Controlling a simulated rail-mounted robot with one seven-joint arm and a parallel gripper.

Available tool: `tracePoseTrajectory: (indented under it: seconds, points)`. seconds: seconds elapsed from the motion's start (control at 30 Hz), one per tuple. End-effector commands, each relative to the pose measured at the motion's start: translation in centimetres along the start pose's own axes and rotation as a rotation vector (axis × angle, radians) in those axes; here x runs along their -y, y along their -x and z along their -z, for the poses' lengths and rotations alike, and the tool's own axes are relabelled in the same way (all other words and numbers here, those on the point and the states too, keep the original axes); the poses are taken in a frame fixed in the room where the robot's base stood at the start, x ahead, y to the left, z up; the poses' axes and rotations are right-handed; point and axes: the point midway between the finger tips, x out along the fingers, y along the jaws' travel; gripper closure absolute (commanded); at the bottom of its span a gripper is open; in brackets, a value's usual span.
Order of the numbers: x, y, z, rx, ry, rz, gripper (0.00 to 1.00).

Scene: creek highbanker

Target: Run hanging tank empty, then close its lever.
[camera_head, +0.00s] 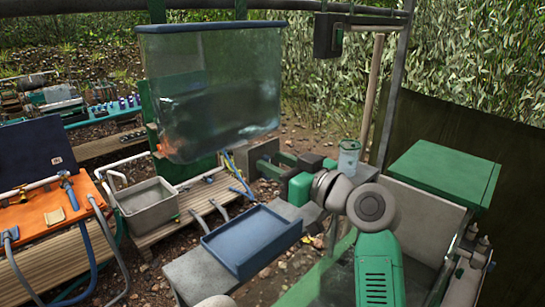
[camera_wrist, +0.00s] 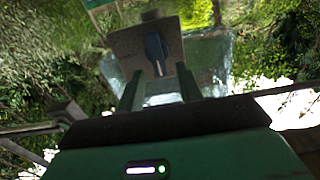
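The hanging tank (camera_head: 212,85) is clear-walled with a blue rim and hangs at upper centre in the head view. A darker zone shows inside it; I cannot tell the water level for sure. A blue lever (camera_wrist: 155,48) on a grey plate (camera_wrist: 128,42) shows in the wrist view, roughly upright. My gripper (camera_wrist: 159,74) is open, its two green fingers apart on either side of the lever's lower end. I cannot tell whether they touch it. In the head view my gripper (camera_head: 282,158) is right of and below the tank, and the lever's handle is hidden.
A blue tray (camera_head: 250,240) lies on a grey bench below my arm. A grey basin (camera_head: 147,205) stands on a wooden pallet. An orange table (camera_head: 45,212) with hoses is at left. A green-lidded box (camera_head: 445,170) is at right. A metal post (camera_head: 392,95) rises behind my arm.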

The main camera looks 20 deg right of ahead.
Motion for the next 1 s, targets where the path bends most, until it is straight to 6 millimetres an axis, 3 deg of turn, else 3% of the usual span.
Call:
tracePoseTrajectory:
  seconds: [0.13, 0.4, 0.57, 0.6, 1.0]
  points:
    - [0.03, -1.31, 0.06, 0.0, 0.0, 0.0, 0.64]
    - [0.03, -1.47, -0.04, 0.0, 0.0, -0.001, 0.66]
    - [0.03, -1.46, -0.06, 0.0, 0.0, -0.001, 0.98]
    - [0.03, -1.45, -0.08, 0.0, 0.0, -0.001, 1.0]
    - [-0.05, -1.49, -0.29, 0.004, -0.051, 0.0, 1.0]
